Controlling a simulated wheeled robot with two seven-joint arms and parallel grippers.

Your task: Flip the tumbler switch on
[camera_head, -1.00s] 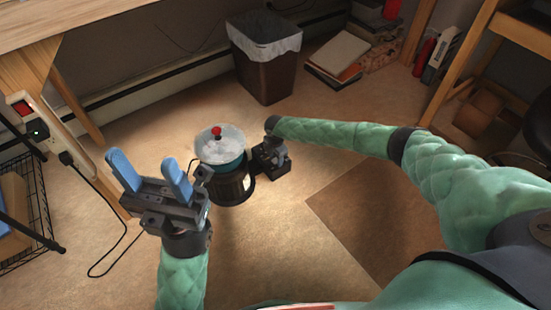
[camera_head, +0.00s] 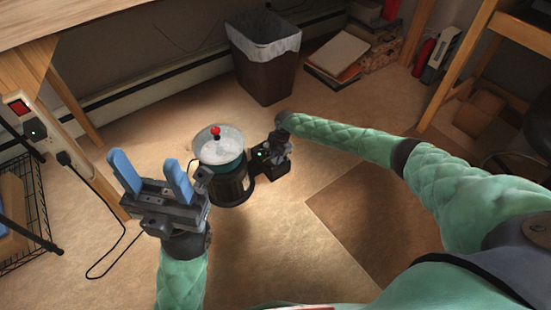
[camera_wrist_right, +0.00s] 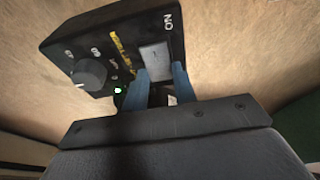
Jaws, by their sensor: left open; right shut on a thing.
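The tumbler (camera_head: 232,184) stands on the floor, a dark base with a teal drum and a clear, red-knobbed lid. Its black control box (camera_head: 271,165) sits at its right, with a small green light lit. In the right wrist view the box (camera_wrist_right: 70,48) shows a round knob, a yellow label, an "ON" mark and a pale switch (camera_wrist_right: 154,58). My right gripper (camera_wrist_right: 160,74) is shut with its blue fingers on either side of the switch's near part; the exact contact is hidden. My left gripper (camera_head: 142,160) is open and empty, left of the tumbler.
A power strip (camera_head: 62,142) with a lit red switch is on the desk leg at left, its cord on the floor. A wire basket (camera_head: 38,205) stands below. A lined bin (camera_head: 268,75) and books (camera_head: 338,55) are behind. Floor in front is clear.

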